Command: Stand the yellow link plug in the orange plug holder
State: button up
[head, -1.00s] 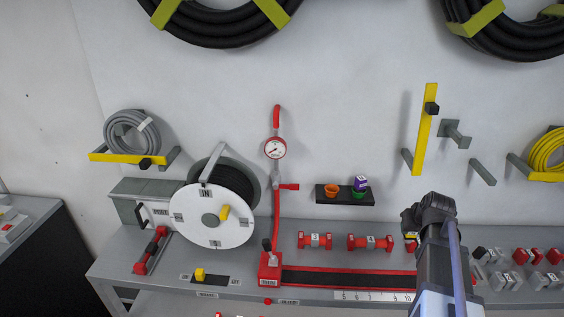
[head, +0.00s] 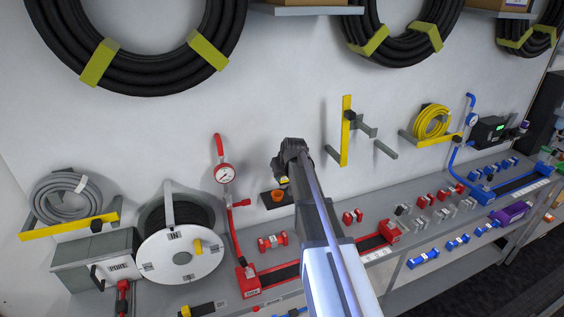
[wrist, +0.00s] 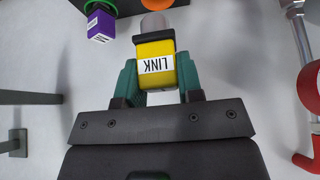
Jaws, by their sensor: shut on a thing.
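The yellow link plug (wrist: 155,52), labelled LINK, is between the teal fingers of my gripper (wrist: 157,78) in the wrist view. A dark collar and a pale grey tip show at its far end. A bit of the yellow plug (head: 284,182) shows beneath my gripper (head: 285,177) in the head view. The orange plug holder (head: 277,196) sits on a small black wall shelf (head: 266,207), just below my gripper in the picture. Its orange edge (wrist: 158,4) shows at the wrist view's top, beyond the plug tip. Whether they touch is unclear.
A purple plug (wrist: 100,27) stands in a green holder (wrist: 98,5) beside the orange one; my arm hides them in the head view. A red pipe with a gauge (head: 224,174) rises left of the shelf. Red couplings (head: 272,242) lie on the bench below.

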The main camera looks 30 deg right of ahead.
jog(key=shift+w+d+f, duration=0.1)
jog(key=shift+w+f, duration=0.05)
jog(key=shift+f, duration=0.15)
jog(key=b+x, duration=0.4)
jog(key=x, duration=0.1)
jog(key=b+x, duration=0.4)
jog(key=shift+w+f, duration=0.15)
jog(key=shift+w, duration=0.4)
jog(key=shift+f+b, duration=0.55)
jog(key=shift+b, duration=0.3)
dwell(0.3)
jog(key=o, duration=0.7)
jog(key=shift+s+r, duration=0.1)
jog(key=p+v, duration=0.9)
jog(key=v, duration=0.2)
jog(key=shift+p, duration=0.4)
